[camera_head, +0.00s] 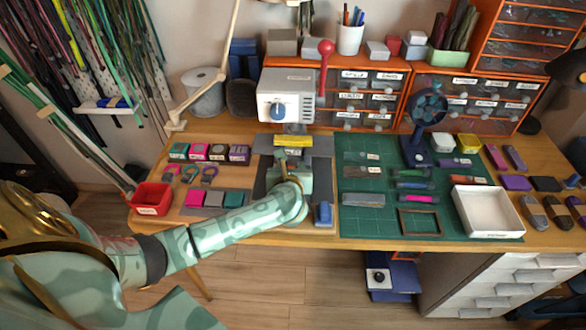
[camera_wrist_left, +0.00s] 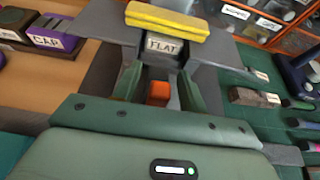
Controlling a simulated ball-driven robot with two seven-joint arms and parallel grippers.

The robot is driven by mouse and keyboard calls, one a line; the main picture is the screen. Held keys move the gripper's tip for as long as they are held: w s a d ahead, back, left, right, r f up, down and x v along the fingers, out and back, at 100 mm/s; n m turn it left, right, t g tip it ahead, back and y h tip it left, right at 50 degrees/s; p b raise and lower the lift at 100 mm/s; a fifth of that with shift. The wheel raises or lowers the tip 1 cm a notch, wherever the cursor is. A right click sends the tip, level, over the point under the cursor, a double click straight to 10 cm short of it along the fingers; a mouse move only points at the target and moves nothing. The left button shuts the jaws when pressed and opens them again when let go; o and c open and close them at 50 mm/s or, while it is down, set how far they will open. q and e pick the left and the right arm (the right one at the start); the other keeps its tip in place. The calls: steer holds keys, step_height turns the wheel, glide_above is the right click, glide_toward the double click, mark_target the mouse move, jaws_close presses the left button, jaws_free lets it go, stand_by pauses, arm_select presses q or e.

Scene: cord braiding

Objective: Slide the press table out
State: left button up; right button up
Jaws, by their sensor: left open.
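The white press (camera_head: 287,97) with a blue knob and a red-tipped lever stands at the back of the table. Below it, a yellow slab (camera_head: 294,140) lies over a pale block marked FLAT (camera_wrist_left: 163,48); I take this to be at the press table, but its edges are hard to tell. My left gripper (camera_head: 293,163) is in front of the press, pointing at it. In the left wrist view its two green fingers stand apart, with a small orange piece (camera_wrist_left: 158,92) visible between them. I cannot tell whether they touch it. My right gripper is not in view.
Left of my arm are small labelled blocks and a red bin (camera_head: 152,199). On the right are a green cutting mat (camera_head: 360,225), a dark blue fan (camera_head: 425,120) and a white tray (camera_head: 488,211). Orange drawer units (camera_head: 365,97) line the back.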

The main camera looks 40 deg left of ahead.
arm_select(q)
steer(key=shift+w+a+f, duration=0.1)
steer(key=shift+w, duration=0.1)
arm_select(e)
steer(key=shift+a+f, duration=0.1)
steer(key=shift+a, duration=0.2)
arm_select(q)
jaws_close()
steer(key=s+d+p, duration=0.1)
steer(key=s+d, duration=0.1)
steer(key=s, duration=0.1)
steer(key=s+d+p, duration=0.1)
steer(key=s+d, duration=0.1)
steer(key=s, duration=0.2)
steer(key=s+d+p, duration=0.2)
steer(key=s, duration=0.1)
steer(key=shift+s+d, duration=0.35)
steer(key=shift+s, duration=0.05)
steer(key=shift+s+d, duration=0.1)
steer(key=shift+s, duration=0.05)
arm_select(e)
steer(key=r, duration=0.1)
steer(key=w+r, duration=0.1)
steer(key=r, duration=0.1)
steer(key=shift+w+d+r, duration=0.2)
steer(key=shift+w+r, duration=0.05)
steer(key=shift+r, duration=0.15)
arm_select(q)
jaws_free()
steer(key=shift+s, duration=0.1)
